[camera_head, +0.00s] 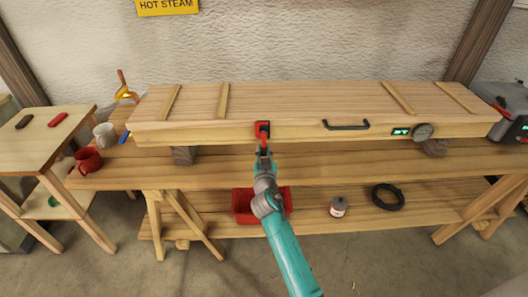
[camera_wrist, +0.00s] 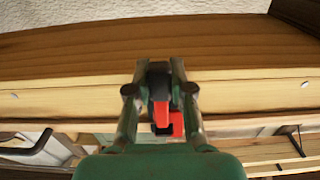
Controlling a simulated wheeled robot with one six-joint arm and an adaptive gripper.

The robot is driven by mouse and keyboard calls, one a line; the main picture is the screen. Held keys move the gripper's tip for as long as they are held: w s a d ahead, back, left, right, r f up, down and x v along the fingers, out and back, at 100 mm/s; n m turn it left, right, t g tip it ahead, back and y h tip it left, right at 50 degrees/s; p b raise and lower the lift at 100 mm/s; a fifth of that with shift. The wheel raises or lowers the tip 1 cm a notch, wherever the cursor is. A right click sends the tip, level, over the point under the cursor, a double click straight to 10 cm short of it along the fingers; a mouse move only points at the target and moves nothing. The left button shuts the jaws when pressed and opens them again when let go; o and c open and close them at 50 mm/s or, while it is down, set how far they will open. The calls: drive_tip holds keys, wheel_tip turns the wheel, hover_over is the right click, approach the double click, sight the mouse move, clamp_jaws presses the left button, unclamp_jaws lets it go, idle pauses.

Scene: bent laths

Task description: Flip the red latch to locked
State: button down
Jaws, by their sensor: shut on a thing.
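The red latch (camera_head: 262,127) is on the front face of a long wooden steam box, left of its black handle. My gripper (camera_head: 264,149) reaches up to it from the front and covers its lower part. In the wrist view, the red lever of the latch (camera_wrist: 161,112) lies between the two fingers of my gripper (camera_wrist: 159,70), which are shut on it. A red part of the latch base shows beside the lever. Whether the latch stands at locked cannot be told.
The wooden box (camera_head: 300,102) rests on blocks on a workbench (camera_head: 340,160). A black handle (camera_head: 346,125), a green display (camera_head: 401,132) and a round gauge (camera_head: 423,131) are to the right. Red (camera_head: 88,160) and pale (camera_head: 104,135) mugs stand left. A red bin (camera_head: 243,207) is below.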

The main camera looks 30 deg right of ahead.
drive_tip(key=c, duration=1)
unclamp_jaws()
drive_tip(key=v, duration=1.2)
drive_tip(key=shift+a, duration=0.1)
drive_tip(key=s+a+f+n+y, duration=0.2)
drive_tip(key=s+a+f, duration=0.15)
drive_tip(key=s, duration=0.35)
drive_tip(key=s+a+f+n+y, duration=0.1)
drive_tip(key=s+a+f+y, duration=0.2)
drive_tip(key=s, duration=0.5)
drive_tip(key=s+a+f+n+y, duration=0.2)
drive_tip(key=s+a+f, duration=0.2)
drive_tip(key=s, duration=0.3)
drive_tip(key=s+a+r, duration=0.1)
drive_tip(key=s+r, duration=0.2)
drive_tip(key=s, duration=0.4)
drive_tip(key=s+a+r+n+y, duration=0.1)
drive_tip(key=s+r, duration=0.2)
drive_tip(key=s, duration=0.5)
drive_tip(key=s+a+r+y, duration=0.1)
drive_tip(key=s+a+r, duration=0.1)
drive_tip(key=s, duration=0.6)
drive_tip(key=shift+r+g, duration=0.3)
drive_tip(key=shift+r, duration=0.25)
